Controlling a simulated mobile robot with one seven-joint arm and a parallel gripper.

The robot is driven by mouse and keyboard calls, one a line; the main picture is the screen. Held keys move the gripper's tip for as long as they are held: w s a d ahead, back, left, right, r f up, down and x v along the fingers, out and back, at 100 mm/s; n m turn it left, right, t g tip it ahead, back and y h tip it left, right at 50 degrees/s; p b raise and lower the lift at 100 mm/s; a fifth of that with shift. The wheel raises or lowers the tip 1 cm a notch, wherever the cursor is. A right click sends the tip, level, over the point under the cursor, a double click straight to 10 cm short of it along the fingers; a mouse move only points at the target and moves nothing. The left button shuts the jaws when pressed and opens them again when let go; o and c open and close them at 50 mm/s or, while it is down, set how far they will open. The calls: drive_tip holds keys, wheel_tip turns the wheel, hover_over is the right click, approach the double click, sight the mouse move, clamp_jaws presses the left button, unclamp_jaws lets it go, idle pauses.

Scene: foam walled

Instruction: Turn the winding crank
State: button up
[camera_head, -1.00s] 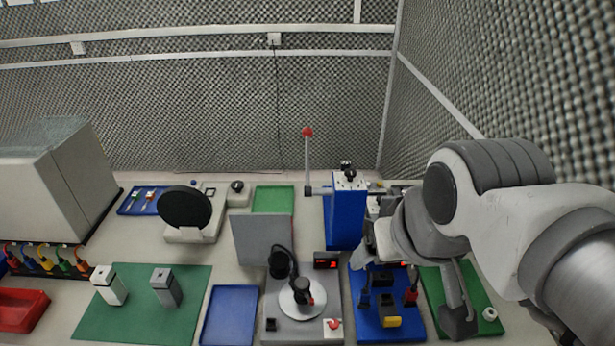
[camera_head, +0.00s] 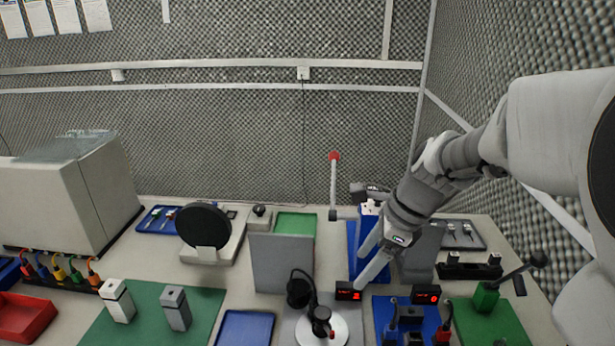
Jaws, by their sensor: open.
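A grey upright arm with a red knob (camera_head: 333,156) sits on a dark hub left of a tall blue block (camera_head: 353,250). It looks like the winding crank. A green block (camera_head: 487,297) at the right carries a tilted dark arm with a black knob (camera_head: 538,259), also crank-like. I cannot tell for certain which is the winding crank. My gripper (camera_head: 363,266) is open, its pale fingers pointing down-left in front of the blue block, below and right of the red-knobbed arm and apart from it. The gripper hides part of the block.
A grey upright panel (camera_head: 280,263) stands left of the blue block. A turntable with a black knobbed part (camera_head: 321,322) and red displays (camera_head: 347,291) are in front. A black disc on a stand (camera_head: 204,226) is further left. The foam wall (camera_head: 520,130) is close on the right.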

drive_tip(key=w+f+m, duration=0.1)
drive_tip(key=f+m, duration=0.1)
drive_tip(key=b, duration=0.3)
approach(323, 312)
drive_tip(key=x, duration=0.8)
drive_tip(key=shift+f, duration=0.2)
clamp_jaws()
